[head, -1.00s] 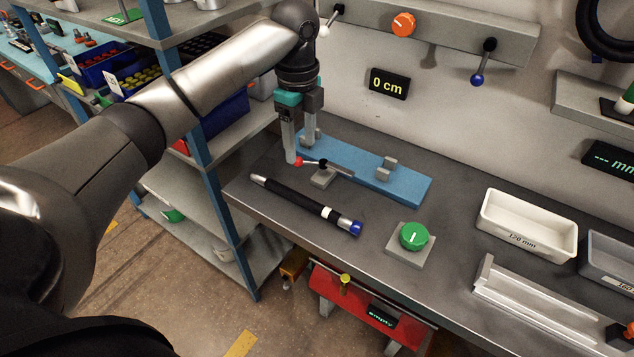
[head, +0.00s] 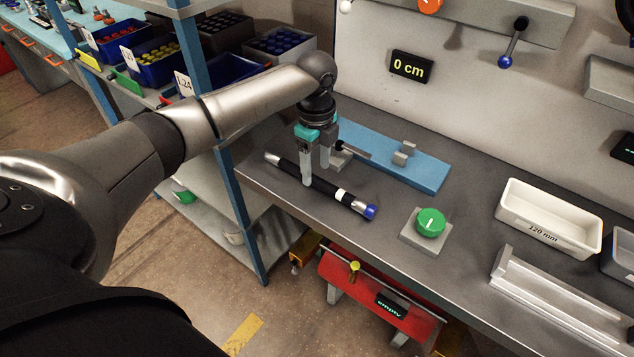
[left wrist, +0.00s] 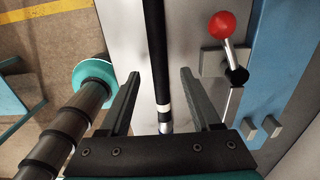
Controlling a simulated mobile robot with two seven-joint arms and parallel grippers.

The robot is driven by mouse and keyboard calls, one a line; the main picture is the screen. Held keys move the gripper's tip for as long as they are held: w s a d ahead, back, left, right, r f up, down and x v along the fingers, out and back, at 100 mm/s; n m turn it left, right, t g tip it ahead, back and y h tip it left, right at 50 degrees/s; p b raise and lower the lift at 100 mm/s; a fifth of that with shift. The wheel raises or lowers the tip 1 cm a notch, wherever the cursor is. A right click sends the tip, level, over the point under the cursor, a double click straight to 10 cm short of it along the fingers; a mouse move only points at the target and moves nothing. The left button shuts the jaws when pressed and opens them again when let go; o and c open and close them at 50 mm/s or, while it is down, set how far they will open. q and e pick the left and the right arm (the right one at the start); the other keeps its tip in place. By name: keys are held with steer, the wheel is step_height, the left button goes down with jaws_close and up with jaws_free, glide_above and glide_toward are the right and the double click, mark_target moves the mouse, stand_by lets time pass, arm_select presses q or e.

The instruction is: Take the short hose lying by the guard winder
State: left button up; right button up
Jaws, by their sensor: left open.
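The short hose (head: 325,189) lies on the grey bench in front of the blue plate of the guard winder (head: 420,172). It is black, with a white band, a silver end and a blue cap on its right end. My left gripper (head: 315,172) is open above the hose, pointing down. In the left wrist view the hose (left wrist: 155,45) runs between the two spread fingers (left wrist: 158,82), with a gap on each side. The winder's red-knobbed lever (left wrist: 221,27) is to the right of the fingers there. My right gripper is not in view.
A green knob (head: 431,222) stands on the bench right of the hose. A white tray marked 120 mm (head: 550,228) and a metal channel (head: 545,300) are farther right. A shelf with blue bins (head: 150,55) stands left. A display reads 0 cm (head: 411,67).

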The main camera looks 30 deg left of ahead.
mark_target(316, 181)
arm_select(q)
step_height(316, 181, down, 3)
steer(key=shift+r, duration=0.1)
jaws_close()
stand_by(0.5)
stand_by(0.3)
